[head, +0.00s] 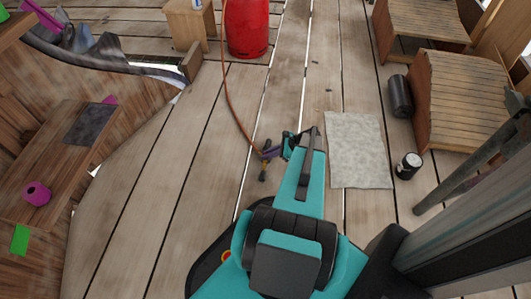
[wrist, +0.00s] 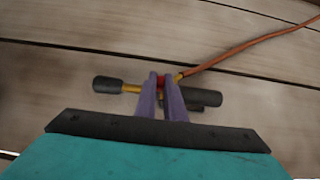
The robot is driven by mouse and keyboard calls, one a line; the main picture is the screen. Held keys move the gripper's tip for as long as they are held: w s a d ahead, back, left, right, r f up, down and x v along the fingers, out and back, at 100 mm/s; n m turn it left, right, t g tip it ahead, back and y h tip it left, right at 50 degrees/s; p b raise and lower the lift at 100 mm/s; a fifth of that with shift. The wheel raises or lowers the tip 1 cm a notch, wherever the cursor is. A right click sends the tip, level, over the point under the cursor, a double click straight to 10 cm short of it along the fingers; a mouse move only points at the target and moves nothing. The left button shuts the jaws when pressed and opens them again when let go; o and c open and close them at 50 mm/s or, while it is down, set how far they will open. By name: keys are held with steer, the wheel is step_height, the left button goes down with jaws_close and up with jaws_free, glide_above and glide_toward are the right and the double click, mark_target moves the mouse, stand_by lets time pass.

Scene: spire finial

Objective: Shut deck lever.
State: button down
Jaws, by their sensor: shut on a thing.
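The purple fingers of my gripper (wrist: 167,90) are shut on a small fitting with dark ends, a brass-coloured stem (wrist: 131,88) and a bit of red between the fingertips. The orange hose (wrist: 240,46) runs up to this fitting. In the head view my gripper (head: 268,153) is low over the deck planks, with the fitting (head: 263,176) at its tips. The fingers hide the fitting's middle. I cannot tell whether it touches the deck, which part of it is the lever, or how the lever is set.
A red gas cylinder (head: 247,30) stands at the back, where the hose leads. A grey mat (head: 358,150), a dark jar (head: 408,165) and a black cylinder (head: 400,96) lie to the right. A wooden bench (head: 55,150) is at left. Planks left of my gripper are clear.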

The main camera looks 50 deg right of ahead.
steer(key=shift+s+d+f+t+y+p, duration=0.15)
steer(key=shift+s+d+t+y+p, duration=0.2)
steer(key=shift+t+y+p, duration=0.35)
steer(key=shift+s+d+f+t+y+p, duration=0.15)
steer(key=shift+s+d+t+y+p, duration=0.2)
steer(key=shift+t+p, duration=0.5)
steer(key=shift+s+d+f+t+y+p, duration=0.1)
steer(key=shift+s+f+t+y+p, duration=0.15)
steer(key=shift+t+y+p, duration=0.35)
steer(key=shift+s+f+t+y+p, duration=0.25)
steer(key=shift+t+p, duration=0.25)
steer(key=shift+t, duration=0.25)
steer(key=shift+s, duration=0.1)
steer(key=c, duration=1.8)
jaws_free()
steer(key=shift+c, duration=0.2)
steer(key=p+v, duration=0.1)
steer(key=v, duration=0.8)
steer(key=p+v, duration=0.1)
steer(key=v, duration=0.3)
steer(key=shift+s+d+f+p, duration=0.25)
steer(key=shift+s+f+p, duration=0.05)
steer(key=shift+s+p, duration=0.05)
